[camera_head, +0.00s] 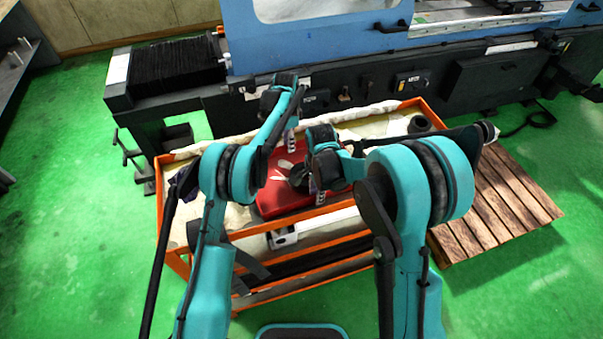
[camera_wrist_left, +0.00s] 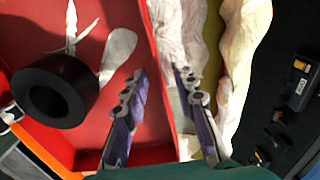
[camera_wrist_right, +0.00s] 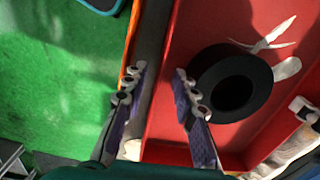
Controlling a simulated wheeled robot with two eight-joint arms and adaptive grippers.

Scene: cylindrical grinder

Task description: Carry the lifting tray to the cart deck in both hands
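The red lifting tray (camera_head: 272,203) lies on the orange-framed cart (camera_head: 330,221), partly hidden by my arms. It holds a thick black ring (camera_wrist_left: 55,91) and pale flat pieces (camera_wrist_left: 118,53). My left gripper (camera_head: 291,142) is at the tray's far side. In the left wrist view its open fingers (camera_wrist_left: 160,73) stand apart on either side of the tray's wall. My right gripper (camera_head: 317,192) is at the tray's near side. In the right wrist view its open fingers (camera_wrist_right: 160,72) stand either side of the opposite wall, one inside near the ring. I cannot tell whether any finger touches.
Pale crumpled cloth (camera_head: 385,122) covers part of the cart top. A blue and black grinder (camera_head: 310,50) stands close behind the cart. A wooden slatted pallet (camera_head: 497,205) lies to the right. Green floor (camera_head: 75,235) is clear at left.

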